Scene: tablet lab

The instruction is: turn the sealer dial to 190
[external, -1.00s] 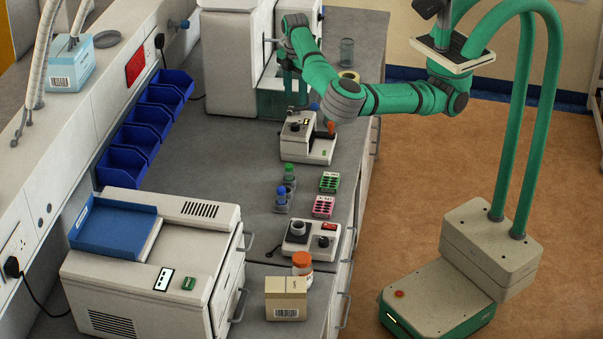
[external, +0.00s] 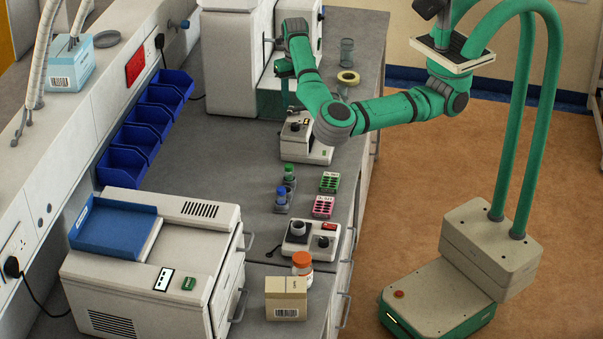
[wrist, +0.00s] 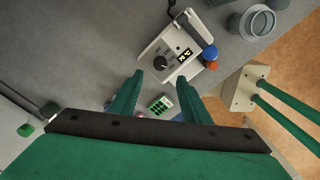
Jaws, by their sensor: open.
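The sealer (wrist: 150,53) is a pale box with a black round dial (wrist: 161,63) and a small dark display (wrist: 184,55) in the wrist view; the display's digits are too small to read. A red knob and a blue knob show at its right side. The sealer also stands on the bench in the external view (external: 300,150), partly hidden by my elbow. My gripper (wrist: 157,88) is open and empty, its two green fingers apart and below the dial in the wrist view.
A green tube rack (external: 329,182), a pink rack (external: 322,206) and capped bottles (external: 281,197) stand nearer on the bench. A second device (external: 312,238) with a knob stands beyond them, towards the viewer. A yellow ring (external: 348,77) and a glass (external: 347,48) are behind my forearm.

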